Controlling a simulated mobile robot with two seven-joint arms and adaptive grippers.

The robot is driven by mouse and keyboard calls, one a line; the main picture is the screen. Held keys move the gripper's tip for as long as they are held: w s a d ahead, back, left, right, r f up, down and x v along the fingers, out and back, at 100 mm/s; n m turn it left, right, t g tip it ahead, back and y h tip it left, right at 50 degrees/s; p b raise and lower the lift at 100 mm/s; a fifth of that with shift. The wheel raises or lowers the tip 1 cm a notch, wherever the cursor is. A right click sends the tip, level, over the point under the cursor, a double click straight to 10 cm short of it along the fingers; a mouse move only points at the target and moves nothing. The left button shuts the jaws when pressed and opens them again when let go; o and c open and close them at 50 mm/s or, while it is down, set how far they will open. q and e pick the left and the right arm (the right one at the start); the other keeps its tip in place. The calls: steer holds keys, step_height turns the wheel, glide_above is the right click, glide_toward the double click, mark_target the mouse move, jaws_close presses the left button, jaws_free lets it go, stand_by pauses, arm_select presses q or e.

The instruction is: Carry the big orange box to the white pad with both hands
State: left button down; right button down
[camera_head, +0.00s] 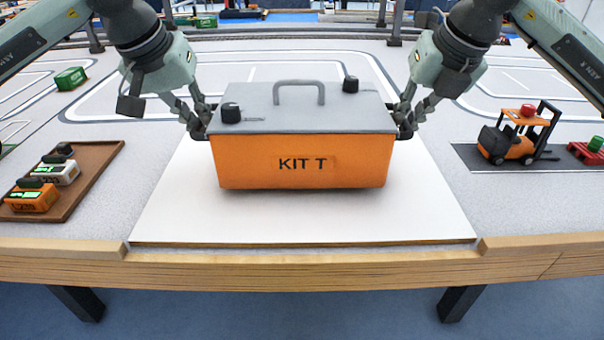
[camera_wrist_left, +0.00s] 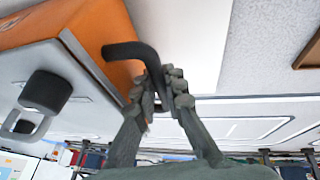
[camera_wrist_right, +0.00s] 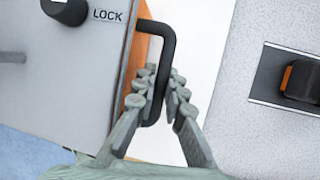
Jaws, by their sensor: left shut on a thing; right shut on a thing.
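The big orange box (camera_head: 302,162) has a grey lid with a handle, two black knobs and the lettering "KIT T". It is over the white pad (camera_head: 300,220); I cannot tell whether it touches the pad or hangs just above it. My left gripper (camera_head: 203,122) is shut on the black side handle at the box's left end, which shows in the left wrist view (camera_wrist_left: 135,52). My right gripper (camera_head: 404,120) is shut on the black side handle at the right end, seen in the right wrist view (camera_wrist_right: 162,60). The box looks level.
A brown tray (camera_head: 95,170) with small orange and white devices lies left of the pad. A toy forklift (camera_head: 515,135) stands on a dark strip at the right, beside a red block (camera_head: 588,152). A green block (camera_head: 70,78) is at the back left. The wooden table edge (camera_head: 300,270) runs along the front.

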arm_select(q)
steer(key=shift+f+b, duration=0.5)
steer(key=shift+f, duration=0.2)
arm_select(e)
steer(key=shift+f, duration=0.7)
arm_select(q)
steer(key=c, duration=1.6)
jaws_free()
arm_select(e)
steer(key=c, duration=1.6)
jaws_free()
arm_select(q)
steer(key=shift+r, duration=0.1)
steer(key=v, duration=0.8)
arm_select(e)
steer(key=v, duration=1.2)
